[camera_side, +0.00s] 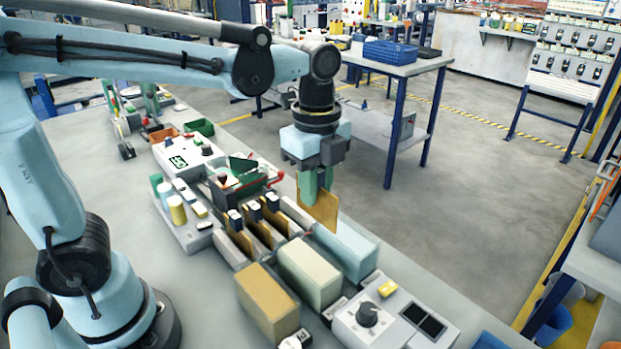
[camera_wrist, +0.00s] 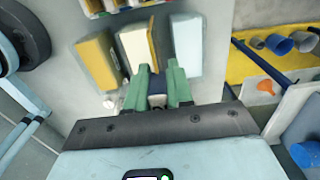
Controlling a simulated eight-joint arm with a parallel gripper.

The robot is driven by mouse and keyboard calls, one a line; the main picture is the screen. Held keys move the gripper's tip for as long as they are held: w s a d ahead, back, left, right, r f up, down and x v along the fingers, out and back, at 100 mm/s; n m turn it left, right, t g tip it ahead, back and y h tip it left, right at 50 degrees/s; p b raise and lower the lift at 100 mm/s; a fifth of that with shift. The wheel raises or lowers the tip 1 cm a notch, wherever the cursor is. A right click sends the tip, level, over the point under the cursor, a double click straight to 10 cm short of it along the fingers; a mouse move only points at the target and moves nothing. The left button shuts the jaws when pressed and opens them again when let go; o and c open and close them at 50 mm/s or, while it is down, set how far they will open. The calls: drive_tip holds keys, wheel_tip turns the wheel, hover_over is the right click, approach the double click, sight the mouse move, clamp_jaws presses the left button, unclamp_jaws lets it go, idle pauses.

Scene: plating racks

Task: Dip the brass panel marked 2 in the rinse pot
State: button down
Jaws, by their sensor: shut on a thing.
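My gripper (camera_side: 316,186) has green fingers and is shut on a brass panel (camera_side: 320,210). The panel hangs upright in the air beyond the right end of the rack. In the wrist view the fingers (camera_wrist: 158,74) point toward the pots, and a thin brass strip (camera_wrist: 153,45) beyond them looks like the panel edge-on. I cannot read its number. Three block-like pots stand side by side: ochre (camera_side: 268,303), cream (camera_side: 310,272) and light blue (camera_side: 346,250). Their openings are not clear, and no label shows which is the rinse pot. The panel is apart from them.
Several brass panels with dark clips (camera_side: 255,214) stand in a rack left of the pots. A control box with a black knob (camera_side: 368,313) is at the front right. A device with a red-tipped lever (camera_side: 272,180) stands behind the rack. The bench's right edge is close to the pots.

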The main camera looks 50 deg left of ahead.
drive_tip(key=r, duration=0.1)
hover_over(348, 232)
drive_tip(key=s+d, duration=0.2)
drive_tip(key=shift+s+a+r, duration=0.1)
drive_tip(key=shift+s+a, duration=0.05)
drive_tip(key=shift+s, duration=0.05)
drive_tip(key=shift+f, duration=6)
drive_tip(key=shift+w+f, duration=0.1)
drive_tip(key=shift+f, duration=0.05)
wheel_tip(348, 232, up, 9)
drive_tip(key=shift+f, duration=0.15)
idle(0.6)
